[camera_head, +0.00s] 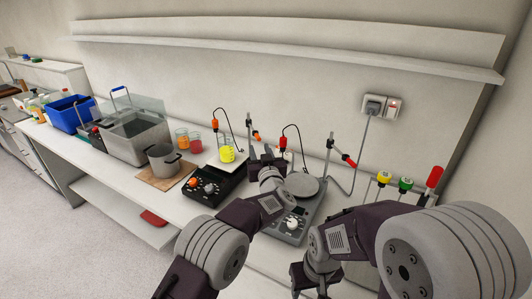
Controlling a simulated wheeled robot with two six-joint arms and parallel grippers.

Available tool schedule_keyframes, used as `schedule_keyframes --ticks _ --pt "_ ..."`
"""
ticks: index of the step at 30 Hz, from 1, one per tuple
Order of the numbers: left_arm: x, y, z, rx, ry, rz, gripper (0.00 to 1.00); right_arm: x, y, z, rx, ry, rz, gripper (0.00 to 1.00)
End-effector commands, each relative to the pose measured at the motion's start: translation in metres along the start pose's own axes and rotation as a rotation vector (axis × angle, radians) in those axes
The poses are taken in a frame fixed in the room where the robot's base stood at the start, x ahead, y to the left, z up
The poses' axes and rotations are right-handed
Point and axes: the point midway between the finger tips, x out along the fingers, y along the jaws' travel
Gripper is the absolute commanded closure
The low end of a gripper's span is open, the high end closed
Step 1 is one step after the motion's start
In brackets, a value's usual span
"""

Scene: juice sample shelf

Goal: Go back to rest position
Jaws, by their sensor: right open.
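My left gripper (267,161) is over the bench between two stirrer plates, pointing away from the camera. Its fingertips are too small and partly hidden to show whether they are apart, and I see nothing held in it. My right gripper (312,281) is low at the bottom of the view, pointing down in front of the bench. It is open, and I see nothing in it. Part of it is cut off or hidden by my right arm.
A black stirrer (207,185) carries a yellow-liquid beaker (227,153). A grey stirrer (289,226) has a round plate close to my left arm. Orange (182,139) and red beakers (197,146), a pot (163,163) and a metal bath (137,138) stand left. Coloured-top items (405,185) stand right.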

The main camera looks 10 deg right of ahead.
Motion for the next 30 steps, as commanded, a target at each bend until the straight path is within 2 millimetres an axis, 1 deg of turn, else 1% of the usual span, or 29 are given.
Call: schedule_keyframes --ticks 3,11,13,14,17,18,20,21,23,24,25,26,27,29,30 --pt "0.002 -0.004 0.0 0.0 0.0 -0.001 0.64 0.0 0.0 0.0 0.0 0.001 0.0 0.49" --pt "0.003 -0.004 0.0 0.0 0.0 0.0 0.64 0.0 0.0 -0.001 0.0 0.001 0.0 0.49" --pt "0.005 -0.008 0.0 0.0 0.0 -0.008 0.64 0.0 0.0 -0.001 0.0 0.001 0.0 0.49" --pt "0.008 -0.015 -0.001 -0.001 0.001 -0.019 0.64 0.0 0.0 -0.001 0.0 0.001 0.0 0.49" --pt "0.024 -0.053 -0.033 -0.033 0.038 -0.079 0.64 0.0 0.0 0.0 0.0 0.0 0.0 0.49" --pt "0.029 -0.075 -0.051 -0.049 0.059 -0.111 0.64 0.0 0.0 0.0 0.0 0.0 0.0 0.49" --pt "0.035 -0.116 -0.075 -0.057 0.079 -0.165 0.64 0.0 0.0 0.0 0.0 0.0 0.0 0.49" --pt "0.036 -0.144 -0.09 -0.049 0.092 -0.197 0.64 0.0 0.0 0.0 0.0 0.001 0.0 0.49" --pt "0.034 -0.188 -0.109 -0.012 0.093 -0.226 0.64 0.0 0.0 0.0 0.0 0.001 0.0 0.49" --pt "0.029 -0.219 -0.116 0.021 0.072 -0.226 0.64 0.0 0.0 0.0 0.0 0.001 0.0 0.49" --pt "0.022 -0.239 -0.116 0.045 0.042 -0.211 0.64 0.0 0.0 0.0 0.0 0.0 0.0 0.49" --pt "0.014 -0.255 -0.109 0.064 -0.001 -0.186 0.64 0.0 0.0 0.0 0.0 0.0 0.0 0.49" --pt "-0.001 -0.271 -0.096 0.084 -0.071 -0.146 0.64 0.0 0.0 0.0 0.0 0.0 0.0 0.49" --pt "-0.032 -0.29 -0.06 0.1 -0.216 -0.08 0.64 0.0 0.0 0.0 0.0 0.001 0.0 0.49" --pt "-0.055 -0.296 -0.032 0.101 -0.317 -0.039 0.64 0.0 0.0 0.0 0.0 0.0 0.0 0.49"
